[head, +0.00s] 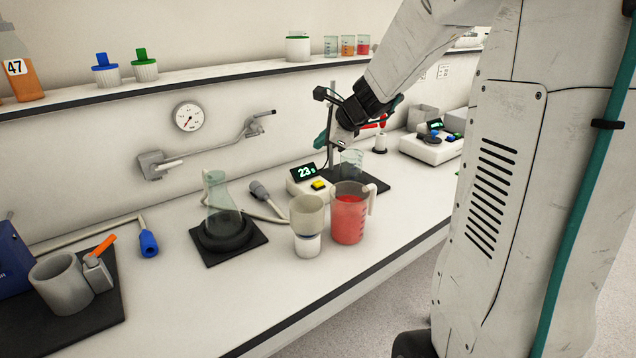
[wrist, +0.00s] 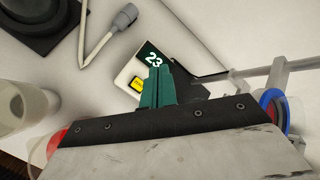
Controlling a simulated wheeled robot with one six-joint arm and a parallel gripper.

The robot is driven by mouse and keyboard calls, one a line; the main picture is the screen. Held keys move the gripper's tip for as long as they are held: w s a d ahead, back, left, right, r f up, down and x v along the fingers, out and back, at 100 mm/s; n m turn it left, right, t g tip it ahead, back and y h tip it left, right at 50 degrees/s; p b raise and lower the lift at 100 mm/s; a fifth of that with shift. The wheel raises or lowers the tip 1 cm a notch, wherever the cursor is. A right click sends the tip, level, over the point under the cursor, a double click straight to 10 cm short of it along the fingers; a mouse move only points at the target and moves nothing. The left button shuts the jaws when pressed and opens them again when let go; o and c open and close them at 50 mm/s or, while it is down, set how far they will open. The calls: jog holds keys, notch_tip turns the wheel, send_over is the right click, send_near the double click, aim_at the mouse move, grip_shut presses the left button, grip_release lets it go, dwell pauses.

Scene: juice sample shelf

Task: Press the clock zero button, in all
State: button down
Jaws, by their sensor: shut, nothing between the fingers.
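The clock is a small white box (head: 296,186) with a black display reading 23 in green digits (head: 305,172) and a yellow button (head: 319,185) on its top. In the wrist view the display (wrist: 153,59) and the yellow button (wrist: 136,84) both show. My gripper (wrist: 160,72) has teal fingers shut together with nothing between them. In that view the fingertips lie just right of the button and overlap the display's lower right edge; I cannot tell their height above it. In the head view my gripper (head: 320,140) is partly hidden behind my wrist, above the clock.
A red-filled jug (head: 348,222) and a two-tone beaker (head: 307,240) stand in front of the clock. A glass beaker (head: 351,162) on a dark stand base is behind it. A conical flask (head: 220,195) sits left. A shelf (head: 200,82) runs along the wall.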

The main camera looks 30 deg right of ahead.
aim_at(322, 183)
jog(key=shift+f, duration=4.1)
jog(key=shift+f, duration=0.1)
jog(key=shift+f, duration=0.35)
jog(key=shift+f, duration=0.5)
jog(key=shift+r, duration=1)
jog(key=shift+r, duration=2.5)
